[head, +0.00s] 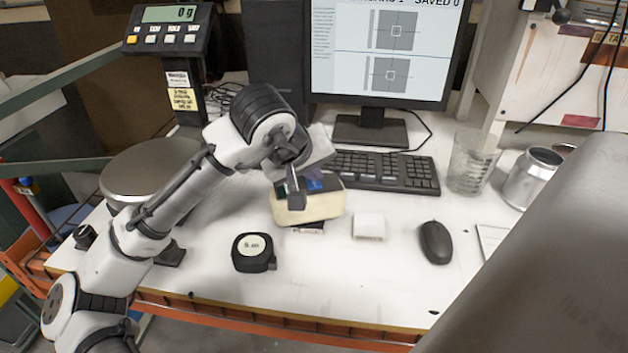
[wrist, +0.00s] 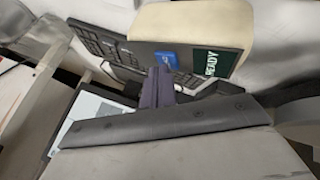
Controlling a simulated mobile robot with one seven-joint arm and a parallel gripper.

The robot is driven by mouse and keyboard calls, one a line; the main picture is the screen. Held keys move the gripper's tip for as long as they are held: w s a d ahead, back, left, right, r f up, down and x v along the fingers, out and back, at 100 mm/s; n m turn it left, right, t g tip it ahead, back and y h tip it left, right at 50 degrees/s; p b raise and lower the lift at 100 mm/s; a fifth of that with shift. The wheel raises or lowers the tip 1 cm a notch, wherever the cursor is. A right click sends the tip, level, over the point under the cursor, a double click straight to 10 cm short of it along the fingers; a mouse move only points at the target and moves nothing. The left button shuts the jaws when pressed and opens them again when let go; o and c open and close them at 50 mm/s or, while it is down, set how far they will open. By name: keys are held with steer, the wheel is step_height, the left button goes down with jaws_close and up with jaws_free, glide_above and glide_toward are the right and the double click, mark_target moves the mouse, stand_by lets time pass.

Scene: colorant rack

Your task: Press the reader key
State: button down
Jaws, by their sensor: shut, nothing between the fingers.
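The reader (head: 322,206) is a cream box with a dark sloped face, on the white desk in front of the keyboard. Its blue key (head: 316,185) shows beside my gripper (head: 296,202), which partly covers the reader in the head view. In the wrist view the reader (wrist: 200,20) fills the top, with the blue key (wrist: 167,58) and a green display (wrist: 213,63) reading READY. My gripper (wrist: 158,78) is shut and empty, its tips close to the key's edge. I cannot tell whether they touch it.
A black keyboard (head: 385,172) and monitor (head: 379,50) stand behind. A tape measure (head: 253,252), a small white block (head: 369,226) and a mouse (head: 435,243) lie in front. A scale (head: 150,172) stands left, a glass (head: 473,162) and metal cup (head: 531,178) right.

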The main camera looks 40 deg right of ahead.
mark_target(313, 185)
steer(key=shift+r, duration=0.1)
steer(key=shift+r+p, duration=0.7)
steer(key=shift+p, duration=0.1)
step_height(313, 185, up, 5)
steer(key=p, duration=0.4)
steer(key=shift+p, duration=0.35)
